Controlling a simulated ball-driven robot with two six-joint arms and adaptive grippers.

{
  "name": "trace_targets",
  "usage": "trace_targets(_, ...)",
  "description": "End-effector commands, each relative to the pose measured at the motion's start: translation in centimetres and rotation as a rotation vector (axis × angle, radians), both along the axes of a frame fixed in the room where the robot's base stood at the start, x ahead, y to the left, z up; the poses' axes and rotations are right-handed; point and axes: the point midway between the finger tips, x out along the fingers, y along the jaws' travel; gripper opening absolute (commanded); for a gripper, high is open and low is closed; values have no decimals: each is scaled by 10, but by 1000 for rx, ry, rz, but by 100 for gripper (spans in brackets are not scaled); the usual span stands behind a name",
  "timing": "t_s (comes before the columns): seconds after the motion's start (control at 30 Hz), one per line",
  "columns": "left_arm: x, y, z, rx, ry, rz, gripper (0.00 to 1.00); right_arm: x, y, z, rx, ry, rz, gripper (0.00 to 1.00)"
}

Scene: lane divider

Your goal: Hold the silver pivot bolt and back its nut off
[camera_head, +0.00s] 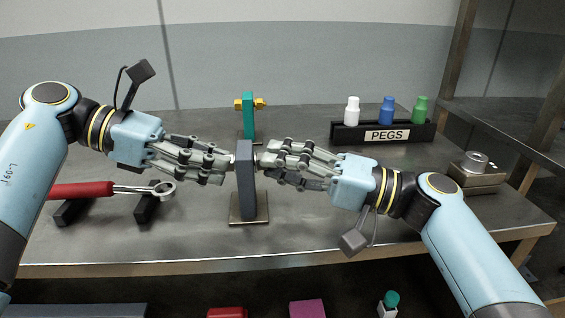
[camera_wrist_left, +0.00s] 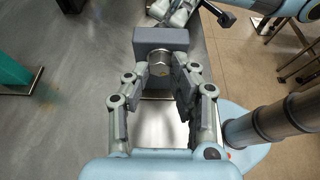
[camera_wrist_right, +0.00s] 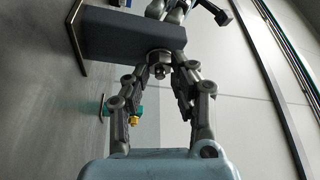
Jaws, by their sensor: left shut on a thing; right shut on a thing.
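A dark grey upright plate (camera_head: 246,180) stands on a flat foot, with the silver pivot bolt through its upper part. In both wrist views the fingers flank the part close to the plate. In the head view the fingers hide most of the bolt and nut.
A teal upright (camera_head: 248,118) with yellow ends stands behind. A red-handled ratchet wrench (camera_head: 85,190) rests on dark blocks at left. A PEGS rack (camera_head: 350,132) holds white, blue and green pegs. A metal device (camera_head: 477,176) sits at right. The front table middle is clear.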

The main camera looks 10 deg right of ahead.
Motion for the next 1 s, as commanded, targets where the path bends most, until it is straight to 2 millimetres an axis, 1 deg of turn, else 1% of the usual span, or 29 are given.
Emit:
trace_targets(0.23,0,-2,2,-6,-2,0,0,-1,1,-2,-1,-61,4,0)
trace_targets(0.7,0,-2,2,-8,-2,0,0,-1,1,-2,0,-73,4,0)
trace_targets(0.73,0,-2,2,-8,-2,0,0,-1,1,-2,0,-72,4,27)
trace_targets(0.87,0,-2,2,-7,-2,0,0,-1,1,-2,-1,-73,3,44)
trace_targets(0.9,0,-2,2,-7,-2,0,0,-1,1,-2,0,-73,2,46)
trace_targets(1.0,1,-1,2,-6,-2,0,0,0,1,-1,-1,-74,2,46)
